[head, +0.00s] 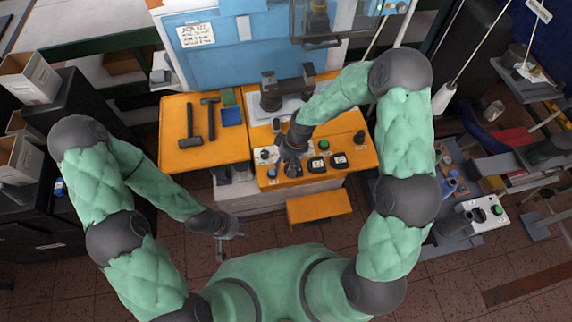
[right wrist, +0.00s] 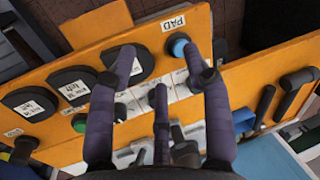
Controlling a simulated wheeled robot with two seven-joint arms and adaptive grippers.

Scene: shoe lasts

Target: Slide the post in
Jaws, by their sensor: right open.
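My right gripper (head: 291,165) is over the front of the orange bench (head: 205,155), near a row of black round pieces (head: 317,163). In the right wrist view its dark fingers (right wrist: 160,70) are spread, with nothing held between them. A labelled black disc (right wrist: 75,85) lies to their left, and a blue knob (right wrist: 179,46) by a "PAD" label is close to the right fingertip. I cannot tell which piece is the post. A dark two-upright fixture (head: 287,92) stands behind the gripper. My left gripper (head: 232,242) is low, in front of the bench, fingers apart and empty.
Two hammers (head: 200,122) and a blue box (head: 231,116) lie on the bench's left part. An orange step (head: 319,206) juts out in front. A blue cabinet (head: 218,65) stands behind. A side stand with a white control box (head: 484,214) is at right.

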